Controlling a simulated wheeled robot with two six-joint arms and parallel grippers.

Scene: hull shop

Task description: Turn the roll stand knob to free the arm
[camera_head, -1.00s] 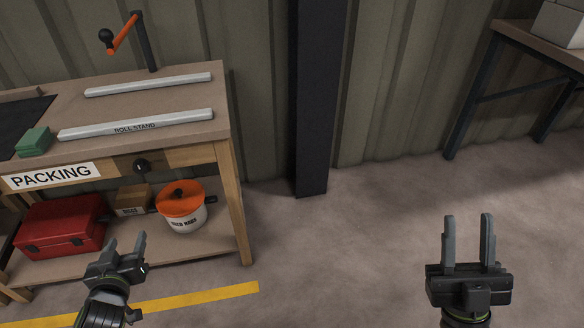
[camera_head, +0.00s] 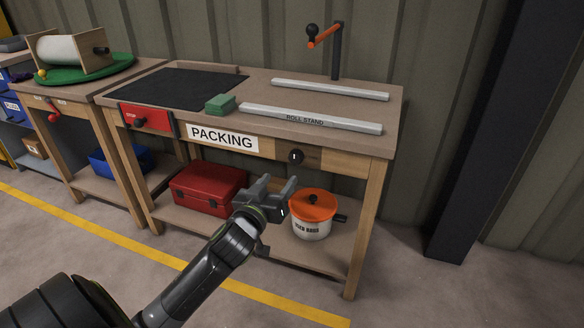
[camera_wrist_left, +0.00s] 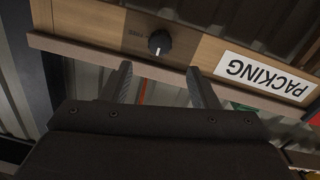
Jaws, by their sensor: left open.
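The black roll stand knob (camera_head: 296,156) sits on the front rail of the packing bench, right of the PACKING sign (camera_head: 222,137). It also shows in the left wrist view (camera_wrist_left: 159,42), with a pale mark on its face. The roll stand has two grey rails (camera_head: 310,119) on the bench top and a dark post with an orange arm (camera_head: 324,36) ending in a black ball. My left gripper (camera_head: 280,187) is open and empty, in front of the bench, below and slightly left of the knob. In the wrist view the knob lies beyond the gap between the fingers. My right gripper is out of view.
A red toolbox (camera_head: 208,190) and a white pot with an orange lid (camera_head: 312,214) stand on the lower shelf. A green block (camera_head: 220,103) lies on the bench top. A dark column (camera_head: 492,140) stands at right. Floor in front is clear.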

